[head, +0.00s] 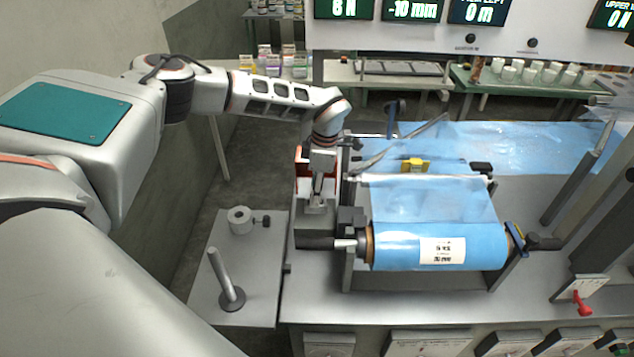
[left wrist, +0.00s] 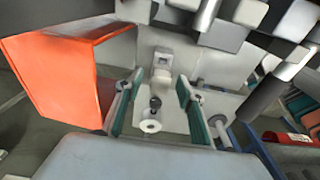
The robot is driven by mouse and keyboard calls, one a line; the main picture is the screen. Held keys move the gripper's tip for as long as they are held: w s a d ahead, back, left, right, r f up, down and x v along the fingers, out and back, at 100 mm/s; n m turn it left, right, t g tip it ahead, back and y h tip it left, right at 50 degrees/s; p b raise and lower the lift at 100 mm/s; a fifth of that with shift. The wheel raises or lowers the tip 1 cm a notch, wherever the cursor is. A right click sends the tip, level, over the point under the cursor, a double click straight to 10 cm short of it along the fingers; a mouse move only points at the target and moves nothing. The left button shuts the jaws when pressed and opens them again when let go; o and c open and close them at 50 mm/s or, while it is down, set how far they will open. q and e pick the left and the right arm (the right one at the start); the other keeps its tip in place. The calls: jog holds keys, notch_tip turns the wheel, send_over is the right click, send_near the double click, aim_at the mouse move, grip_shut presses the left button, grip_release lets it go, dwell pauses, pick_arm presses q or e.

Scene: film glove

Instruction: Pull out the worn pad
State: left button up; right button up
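My left gripper (head: 318,196) reaches down over the left end of the machine bench, beside an orange-red box-shaped guard. In the left wrist view its two teal-lined fingers (left wrist: 155,104) stand apart, with a clear gap between them. A grey fixture (head: 315,222) lies under the fingers in the head view. I cannot pick out the worn pad with certainty; it may be hidden by the gripper or the guard. The orange guard (left wrist: 72,75) fills the left of the left wrist view, close beside one finger. My right gripper is not in view.
A roll of blue film (head: 400,250) with a white label sits on a spindle right of my gripper. A side plate (head: 262,295) carries a grey collar (head: 240,219) and an upright post (head: 221,272). Blue film (head: 520,145) runs across the machine behind.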

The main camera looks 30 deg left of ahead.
pick_arm(q)
jog(key=shift+f, duration=0.15)
grip_shut()
jog(key=shift+r+p, duration=0.5)
jog(key=shift+p, duration=0.2)
jog(key=shift+r, duration=0.1)
dwell(0.6)
jog(key=shift+r, duration=2.3)
jog(key=shift+r, duration=0.1)
jog(key=shift+r, duration=1.4)
